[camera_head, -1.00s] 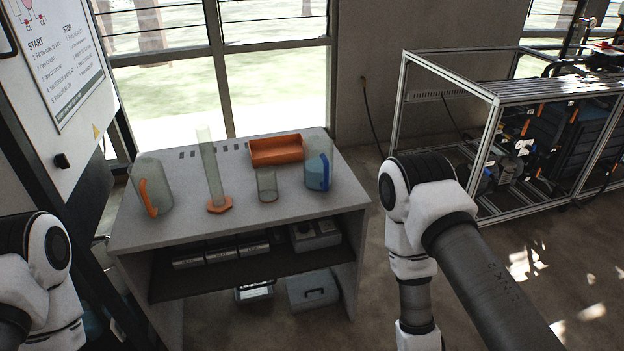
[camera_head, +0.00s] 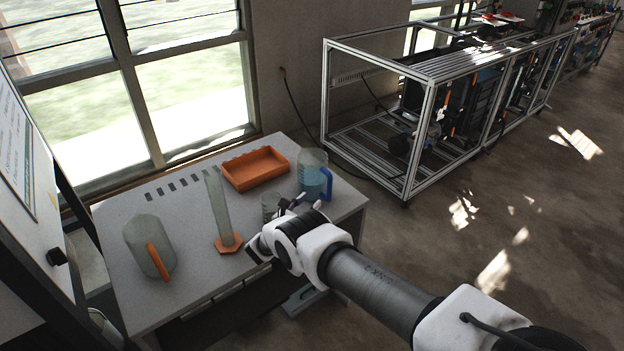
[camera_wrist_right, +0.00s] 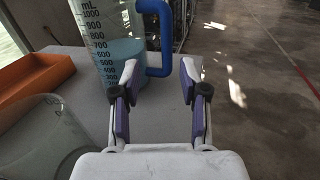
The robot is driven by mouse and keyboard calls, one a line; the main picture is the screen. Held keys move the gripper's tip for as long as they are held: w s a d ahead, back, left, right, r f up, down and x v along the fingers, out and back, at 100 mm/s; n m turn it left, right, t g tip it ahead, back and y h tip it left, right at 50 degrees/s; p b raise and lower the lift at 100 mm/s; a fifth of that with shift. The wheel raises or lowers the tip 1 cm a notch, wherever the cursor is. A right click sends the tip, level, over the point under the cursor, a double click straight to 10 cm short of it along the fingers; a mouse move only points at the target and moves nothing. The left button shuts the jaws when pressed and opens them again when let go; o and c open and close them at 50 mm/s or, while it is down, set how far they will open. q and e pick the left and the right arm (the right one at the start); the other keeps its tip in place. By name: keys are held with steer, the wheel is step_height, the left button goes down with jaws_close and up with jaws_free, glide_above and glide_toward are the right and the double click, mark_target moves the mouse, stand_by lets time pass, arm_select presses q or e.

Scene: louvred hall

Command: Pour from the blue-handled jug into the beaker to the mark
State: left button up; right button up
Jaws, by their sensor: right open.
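The blue-handled jug (camera_head: 310,178) stands upright at the right end of the table, a clear jug partly full of blue liquid, its blue handle facing right. In the right wrist view the jug (camera_wrist_right: 100,40) shows a mL scale and its handle is just beyond my fingers. The clear beaker (camera_head: 269,203) stands left of the jug, partly hidden by my right gripper; it looks empty in the wrist view (camera_wrist_right: 45,135). My right gripper (camera_head: 300,203) is open and empty, in front of the jug at the table's front edge. My left gripper is out of view.
On the grey table (camera_head: 185,275) stand an orange-handled jug (camera_head: 145,243), a tall cylinder (camera_head: 217,205) with an orange base, and an orange tray (camera_head: 256,168) behind the beaker. A metal frame (camera_head: 365,150) stands beyond on the right. The floor at right is clear.

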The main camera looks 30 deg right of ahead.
mark_target(328, 189)
steer(key=shift+s+d+f+b, duration=0.2)
steer(key=shift+s+d+f, duration=0.1)
steer(key=shift+d, duration=0.2)
steer(key=shift+s+d+f+b, duration=0.15)
steer(key=shift+d+f+b, duration=0.1)
steer(key=shift+d, duration=0.2)
steer(key=b+x, duration=0.2)
steer(key=x, duration=0.1)
steer(key=b+x, duration=0.2)
steer(key=x, duration=0.2)
steer(key=shift+w+d+f+b, duration=0.15)
steer(key=shift+w+f+b, duration=0.05)
steer(key=shift+w+b, duration=0.15)
steer(key=shift+w+d+r, duration=0.1)
steer(key=shift+w+d, duration=0.1)
steer(key=shift+d, duration=0.25)
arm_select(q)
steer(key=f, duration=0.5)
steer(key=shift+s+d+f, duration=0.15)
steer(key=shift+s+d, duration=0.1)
arm_select(e)
steer(key=shift+r, duration=0.15)
arm_select(q)
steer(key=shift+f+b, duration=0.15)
steer(key=shift+b, duration=0.2)
arm_select(e)
jaws_close()
steer(key=shift+r, duration=0.1)
